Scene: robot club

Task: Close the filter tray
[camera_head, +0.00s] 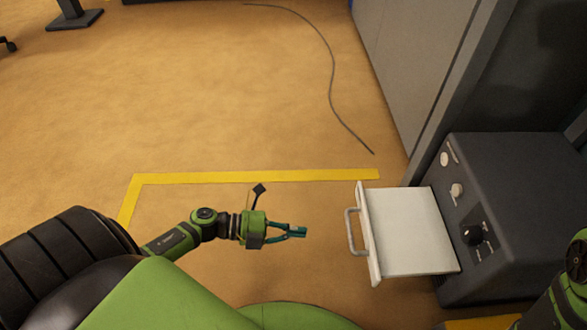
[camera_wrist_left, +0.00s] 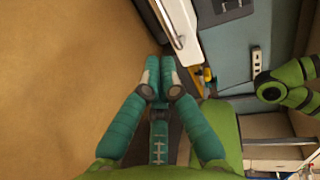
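The filter tray (camera_head: 408,232) is a white drawer with an upright front plate and a grey bar handle (camera_head: 353,232). It stands pulled out to the left from a dark grey machine (camera_head: 515,210). My left gripper (camera_head: 304,231) is to the left of the handle, apart from it, with its teal fingers pointing at the tray. Its fingertips lie together with nothing between them, as the left wrist view (camera_wrist_left: 159,78) also shows. In that view part of the tray (camera_wrist_left: 185,28) is at the top. My right arm shows at the right edge; its gripper is out of view.
Several knobs sit on the machine's front, beside the tray. A tall grey cabinet (camera_head: 400,75) stands behind. Yellow floor tape (camera_head: 260,178) and a thin dark cable (camera_head: 333,75) lie on the tan floor. The space between gripper and handle is clear.

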